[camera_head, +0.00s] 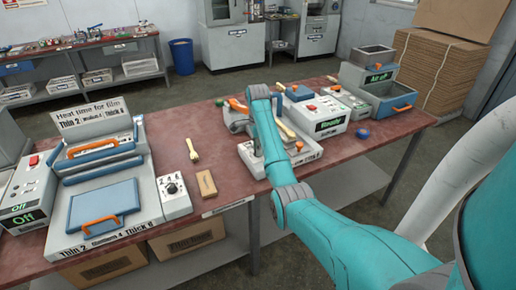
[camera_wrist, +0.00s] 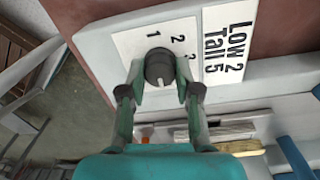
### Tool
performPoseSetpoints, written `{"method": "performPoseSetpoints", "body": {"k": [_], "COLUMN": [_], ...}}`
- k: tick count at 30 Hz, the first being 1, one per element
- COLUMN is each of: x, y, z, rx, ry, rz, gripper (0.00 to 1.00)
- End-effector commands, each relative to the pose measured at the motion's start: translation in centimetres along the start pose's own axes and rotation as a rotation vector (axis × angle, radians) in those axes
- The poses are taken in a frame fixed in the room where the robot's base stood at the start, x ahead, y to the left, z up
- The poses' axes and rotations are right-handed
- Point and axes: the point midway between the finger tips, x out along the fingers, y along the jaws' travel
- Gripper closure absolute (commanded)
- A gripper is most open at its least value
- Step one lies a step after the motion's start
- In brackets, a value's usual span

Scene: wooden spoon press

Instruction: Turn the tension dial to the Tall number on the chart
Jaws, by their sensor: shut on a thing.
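In the wrist view my gripper (camera_wrist: 160,82) is shut on the dark round tension dial (camera_wrist: 158,62), one finger on each side. The dial sits on a white number plate (camera_wrist: 128,42). The figures 1, 2 and part of a 3 show around its far side; my fingers hide the others. A pale mark shows on the dial's side toward me; which number it matches I cannot tell. The chart (camera_wrist: 228,45) beside the plate reads "Low 2" and "Tall 5". In the head view my arm hides the dial and gripper at the middle press (camera_head: 307,153).
A white box reading "Ready" (camera_head: 328,124) stands right of the press. On the left are a film heater with a chart (camera_head: 88,118) and a box reading "Off" (camera_head: 27,217).

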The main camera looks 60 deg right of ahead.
Motion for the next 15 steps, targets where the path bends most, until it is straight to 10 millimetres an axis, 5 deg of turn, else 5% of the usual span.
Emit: {"method": "performPoseSetpoints", "body": {"k": [5,6,9,15], "x": [0.12,0.11,0.09,0.04], "y": [0.04,0.04,0.03,0.01], "z": [0.06,0.06,0.05,0.03], "rx": [-0.001,-0.001,-0.001,-0.001], "ry": [-0.001,-0.001,-0.001,0.000], "rz": [0.002,0.002,0.001,0.000], "gripper": [1.00,0.63,0.42,0.42]}}
